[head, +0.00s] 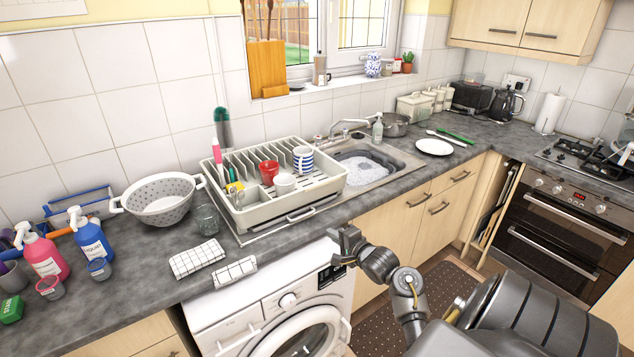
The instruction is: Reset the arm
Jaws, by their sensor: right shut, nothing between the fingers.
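My right gripper (344,240) is in front of the counter edge, above the right side of the washing machine. It is shut and empty, and it touches nothing that I can see. My right arm comes in from the lower right, bent at the elbow. My left gripper is not in the picture.
The grey counter (130,277) runs along the wall. It holds a dish rack (322,189) with cups, a colander (160,198), a glass (207,220), spray bottles (92,240) and checked cloths (198,259). A soapy sink (365,167) lies behind my gripper. The washing machine (240,318) stands below.

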